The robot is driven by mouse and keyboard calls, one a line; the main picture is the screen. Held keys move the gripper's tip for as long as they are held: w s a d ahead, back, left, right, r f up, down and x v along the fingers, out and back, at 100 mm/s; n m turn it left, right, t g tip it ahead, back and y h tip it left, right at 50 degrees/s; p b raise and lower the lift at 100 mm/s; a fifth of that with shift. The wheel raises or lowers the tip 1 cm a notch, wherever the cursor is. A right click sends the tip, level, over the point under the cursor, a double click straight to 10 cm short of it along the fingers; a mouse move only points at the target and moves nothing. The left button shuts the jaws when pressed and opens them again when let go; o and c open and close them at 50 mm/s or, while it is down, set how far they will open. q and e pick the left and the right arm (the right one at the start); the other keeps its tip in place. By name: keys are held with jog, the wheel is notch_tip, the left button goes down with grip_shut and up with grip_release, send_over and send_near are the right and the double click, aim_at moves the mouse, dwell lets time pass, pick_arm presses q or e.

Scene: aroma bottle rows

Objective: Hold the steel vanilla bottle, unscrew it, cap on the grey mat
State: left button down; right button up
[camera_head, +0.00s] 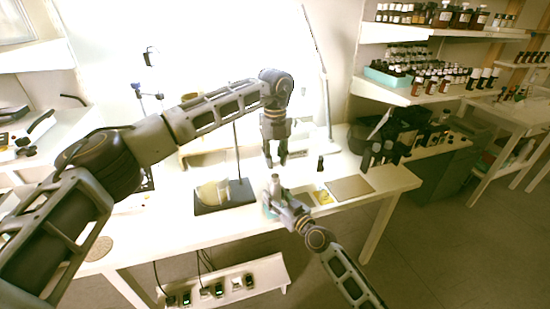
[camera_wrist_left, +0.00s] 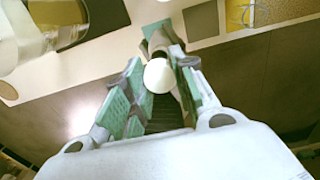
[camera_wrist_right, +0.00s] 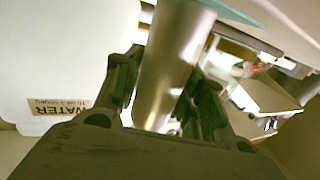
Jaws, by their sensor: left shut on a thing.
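The steel bottle (camera_head: 275,183) stands upright near the table's front edge. My right gripper (camera_head: 280,196) has its fingers on both sides of it; the right wrist view shows the steel cylinder (camera_wrist_right: 172,65) between them. My left gripper (camera_head: 274,163) points down just above the bottle. In the left wrist view a pale round cap (camera_wrist_left: 158,76) sits between its fingers. Whether the cap still touches the bottle is hard to tell. The grey mat (camera_wrist_left: 201,20) lies on the table right of the bottle, small in the head view (camera_head: 306,199).
A yellow item (camera_head: 322,197) and a tan board (camera_head: 350,188) lie right of the grey mat. A dark stand base (camera_head: 222,196) with a pale vessel is at left. Dark bottles (camera_head: 376,155) stand at the table's right back. A container labelled WATER (camera_wrist_right: 65,60) is close to my right gripper.

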jog(key=o, duration=0.3)
jog(key=shift+s+d, duration=0.1)
jog(key=v, duration=1.1)
jog(key=shift+s+d, duration=0.25)
dwell(0.4)
pick_arm(q)
jog(key=shift+m, duration=0.4)
